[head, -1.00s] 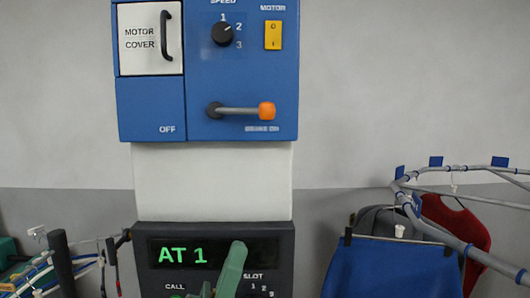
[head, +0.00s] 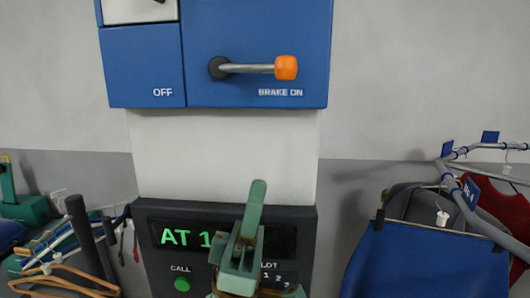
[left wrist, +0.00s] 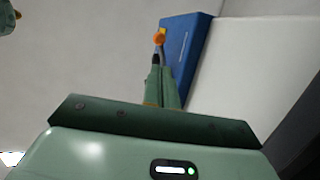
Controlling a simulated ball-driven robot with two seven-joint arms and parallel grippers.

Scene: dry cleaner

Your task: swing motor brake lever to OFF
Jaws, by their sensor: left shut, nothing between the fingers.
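The motor brake lever (head: 247,68) is a grey bar with an orange knob (head: 286,67) on the blue control box (head: 215,25). It lies level, from its dark pivot (head: 218,68) at left to the knob at right, above the "BRAKE ON" label (head: 281,92). The "OFF" label (head: 163,92) is left of the pivot. My green left gripper (head: 257,188) is shut and empty, pointing up below the box, apart from the lever. In the left wrist view its fingers (left wrist: 165,85) point toward the box (left wrist: 187,50) and the orange knob (left wrist: 159,38). My right gripper is not identifiable.
A dark display panel (head: 165,262) with green text stands behind my left gripper. At right, a rail (head: 462,195) carries hanging clothes, including a blue garment (head: 425,265). Hangers (head: 65,275) lie at lower left. The white column (head: 225,150) below the box is bare.

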